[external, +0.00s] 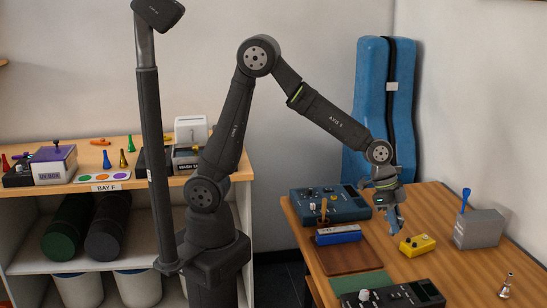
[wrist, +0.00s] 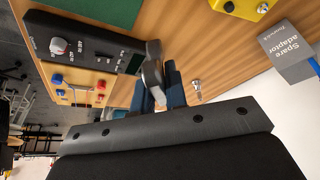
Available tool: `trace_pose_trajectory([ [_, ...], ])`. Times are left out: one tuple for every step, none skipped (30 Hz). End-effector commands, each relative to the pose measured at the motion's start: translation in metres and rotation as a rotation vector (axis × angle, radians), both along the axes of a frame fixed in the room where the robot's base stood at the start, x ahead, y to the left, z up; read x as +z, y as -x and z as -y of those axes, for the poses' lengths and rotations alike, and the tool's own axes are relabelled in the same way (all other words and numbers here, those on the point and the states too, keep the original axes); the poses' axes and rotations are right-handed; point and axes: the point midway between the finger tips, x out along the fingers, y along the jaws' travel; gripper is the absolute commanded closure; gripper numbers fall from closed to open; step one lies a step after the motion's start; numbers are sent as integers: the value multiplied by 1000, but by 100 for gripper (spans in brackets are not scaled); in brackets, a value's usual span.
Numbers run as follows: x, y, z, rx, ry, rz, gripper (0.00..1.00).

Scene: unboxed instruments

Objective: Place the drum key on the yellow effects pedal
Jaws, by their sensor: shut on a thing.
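The yellow effects pedal (external: 417,244) sits on the wooden table, just right of and below my gripper (external: 393,220) in the external view. Part of it shows at the top edge of the wrist view (wrist: 243,8). My gripper is above the table and apart from the pedal.
A grey "Spare adaptor" box (external: 480,229) with a blue-handled item stands right of the pedal. A blue box (external: 338,234) lies on a brown board at left. A dark control unit (external: 400,296) is at the front. A small silver piece (external: 507,284) stands at front right.

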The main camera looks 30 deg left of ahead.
Motion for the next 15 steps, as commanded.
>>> trace_pose_trajectory([
  [1, -5, 8, 47, 0, 2, 100],
  [3, -8, 12, 79, 1, 2, 100],
  [4, -13, 17, 120, 1, 2, 100],
  [5, -16, 21, 150, 1, 1, 100],
  [6, -19, 25, 180, 0, 1, 100],
  [8, -22, 30, 217, 0, 2, 100],
  [9, -25, 33, 245, 0, 1, 100],
  [10, -27, 36, 270, 0, 1, 100],
  [11, -30, 40, 303, 0, 1, 100],
  [12, -32, 43, 325, 0, 0, 100],
  [13, -34, 46, 345, 0, 1, 100],
  [14, -36, 49, 368, 0, 0, 100],
  [15, -38, 51, 385, 1, 0, 100],
  [16, -39, 52, 399, 1, 0, 100],
  [16, -40, 54, 413, 0, -1, 100],
])
